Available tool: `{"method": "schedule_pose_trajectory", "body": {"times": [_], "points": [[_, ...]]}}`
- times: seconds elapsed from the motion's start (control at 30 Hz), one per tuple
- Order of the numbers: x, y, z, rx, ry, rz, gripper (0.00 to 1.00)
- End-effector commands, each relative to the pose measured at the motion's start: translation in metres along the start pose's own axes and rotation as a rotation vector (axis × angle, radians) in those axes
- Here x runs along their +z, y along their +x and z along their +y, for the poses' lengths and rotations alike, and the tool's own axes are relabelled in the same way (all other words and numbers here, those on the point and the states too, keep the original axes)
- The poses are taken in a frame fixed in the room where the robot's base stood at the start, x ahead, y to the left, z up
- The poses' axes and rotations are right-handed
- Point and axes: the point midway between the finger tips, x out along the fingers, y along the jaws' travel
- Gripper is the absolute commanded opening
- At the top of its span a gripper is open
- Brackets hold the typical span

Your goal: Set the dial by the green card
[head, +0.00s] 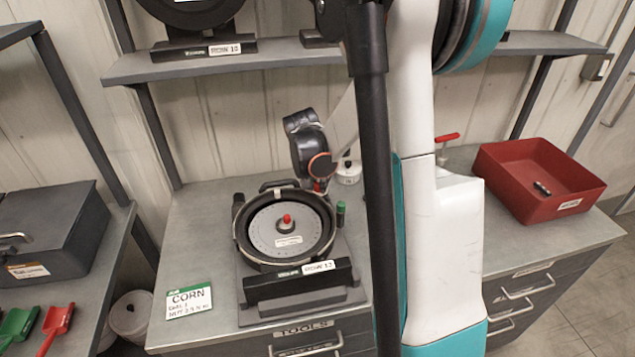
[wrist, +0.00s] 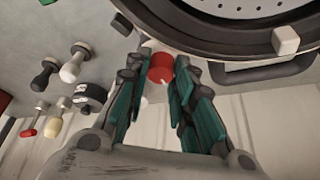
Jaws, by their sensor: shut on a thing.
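The seed meter (head: 243,246) sits on a dark stand on the bench, with a round grey plate (head: 262,232) and a red centre knob (head: 287,221). The green-topped card (head: 188,301) lies at its front left; it reads CORN, with smaller lines I cannot read surely. My gripper (head: 319,181) is at the meter's far right rim. In the wrist view my gripper (wrist: 160,82) is shut on a red knob (wrist: 161,68) beside the meter's black rim (wrist: 205,40). I cannot make out the dial's setting. A green-topped peg (head: 340,208) stands at the meter's right.
Several knobs, such as a white one (wrist: 72,70), stand on the bench in the wrist view. A red bin (head: 535,180) holding a small dark item is at the right. A shelf (head: 270,54) runs above. A dark box (head: 50,232) and scoops are at the left.

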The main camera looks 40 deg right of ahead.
Motion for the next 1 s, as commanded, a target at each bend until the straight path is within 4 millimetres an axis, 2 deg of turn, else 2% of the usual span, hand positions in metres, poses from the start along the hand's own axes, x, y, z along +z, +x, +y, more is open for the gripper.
{"method": "schedule_pose_trajectory", "body": {"times": [0.27,0.73,0.77,1.0], "points": [[-0.0005,-0.0001,0.0008,-0.033,-0.079,0.001,0.0],[-0.0005,-0.0002,0.0007,-0.038,-0.091,0.001,0.0],[-0.0005,-0.0002,0.0007,-0.038,-0.091,0.0,0.29],[-0.0003,-0.0001,0.0007,-0.038,-0.091,0.0,0.31]]}}
